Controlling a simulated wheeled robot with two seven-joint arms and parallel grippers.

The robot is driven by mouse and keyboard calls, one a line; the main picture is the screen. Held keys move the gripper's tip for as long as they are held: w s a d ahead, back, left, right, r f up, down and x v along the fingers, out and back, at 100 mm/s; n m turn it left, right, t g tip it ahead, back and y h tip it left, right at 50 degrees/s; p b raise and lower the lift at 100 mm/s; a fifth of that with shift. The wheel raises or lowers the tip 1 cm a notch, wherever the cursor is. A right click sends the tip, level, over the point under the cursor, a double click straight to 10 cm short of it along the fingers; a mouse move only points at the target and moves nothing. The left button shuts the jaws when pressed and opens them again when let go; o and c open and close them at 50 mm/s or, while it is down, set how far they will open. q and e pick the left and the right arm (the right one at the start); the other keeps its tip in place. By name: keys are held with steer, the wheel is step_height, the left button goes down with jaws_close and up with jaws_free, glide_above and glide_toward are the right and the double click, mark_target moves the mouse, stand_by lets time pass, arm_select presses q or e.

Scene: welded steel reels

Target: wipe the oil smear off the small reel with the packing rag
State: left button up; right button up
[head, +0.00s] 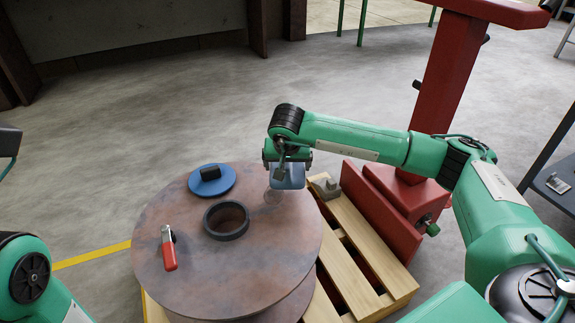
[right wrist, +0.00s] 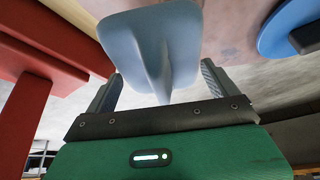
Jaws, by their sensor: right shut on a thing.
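The rusty brown reel (head: 180,215) lies flat on a wooden pallet, its round top facing up. The packing rag (head: 288,178) is a blue-grey folded cloth. My right gripper (head: 287,164) is shut on it over the reel's far right edge. The right wrist view shows the rag (right wrist: 150,45) pinched between the fingers and spread out ahead of them. I cannot tell whether the rag touches the reel. A faint darker round patch (head: 273,196), perhaps the oil smear, shows on the reel just below the rag. My left arm shows at lower left; its gripper is not visible.
On the reel are a dark ring (head: 227,220) at the middle, a blue disc (head: 212,181) with a black grip, and a red-handled tool (head: 168,250). A grey block (head: 325,187) sits on the pallet (head: 349,272). A red stand (head: 440,110) rises close behind my right arm.

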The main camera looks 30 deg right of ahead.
steer(key=shift+r+p, duration=1.15)
steer(key=shift+r, duration=0.4)
steer(key=shift+f, duration=0.1)
